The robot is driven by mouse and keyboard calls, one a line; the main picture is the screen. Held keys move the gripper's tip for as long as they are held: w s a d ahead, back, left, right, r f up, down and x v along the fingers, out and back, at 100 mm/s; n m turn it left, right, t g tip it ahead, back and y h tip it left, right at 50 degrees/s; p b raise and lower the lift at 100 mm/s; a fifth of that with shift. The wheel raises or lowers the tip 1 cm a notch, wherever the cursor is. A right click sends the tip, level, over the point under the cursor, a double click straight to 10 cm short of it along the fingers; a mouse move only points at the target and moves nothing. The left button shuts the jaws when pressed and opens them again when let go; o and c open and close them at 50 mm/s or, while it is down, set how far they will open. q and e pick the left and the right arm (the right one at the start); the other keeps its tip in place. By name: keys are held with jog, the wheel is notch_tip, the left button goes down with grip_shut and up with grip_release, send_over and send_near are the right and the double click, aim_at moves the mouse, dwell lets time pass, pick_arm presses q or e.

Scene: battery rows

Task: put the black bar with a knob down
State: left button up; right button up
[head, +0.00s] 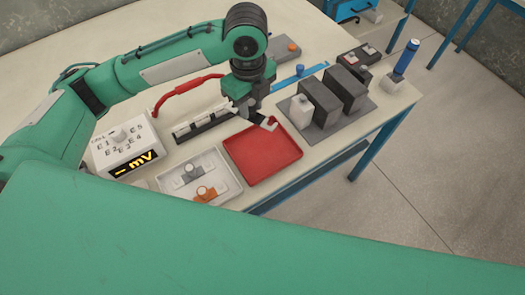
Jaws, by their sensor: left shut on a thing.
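My left gripper (252,108) points down just behind the far left corner of the red tray (262,155). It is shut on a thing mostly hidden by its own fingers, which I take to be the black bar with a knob. Only a dark part shows between the fingers, and I cannot make out the knob. A small pale grey piece (267,124) shows just below the fingers at the tray's corner; I cannot tell whether it is part of the gripper. I cannot tell whether the held thing touches anything. My right gripper is not in view.
A meter box (124,147) and a white tray (217,187) stand nearer. Dark blocks (347,88) stand on a grey mat at right. The red tray looks empty.

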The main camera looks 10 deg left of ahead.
pick_arm(q)
jog(key=shift+r, duration=0.1)
jog(key=shift+f+m, duration=0.3)
notch_tip(320, 180, down, 15)
jog(key=shift+p, duration=0.7)
notch_tip(320, 180, down, 4)
jog(key=shift+f, duration=0.1)
jog(key=shift+f, duration=0.15)
jog(key=o, duration=1)
jog(key=shift+o, duration=0.2)
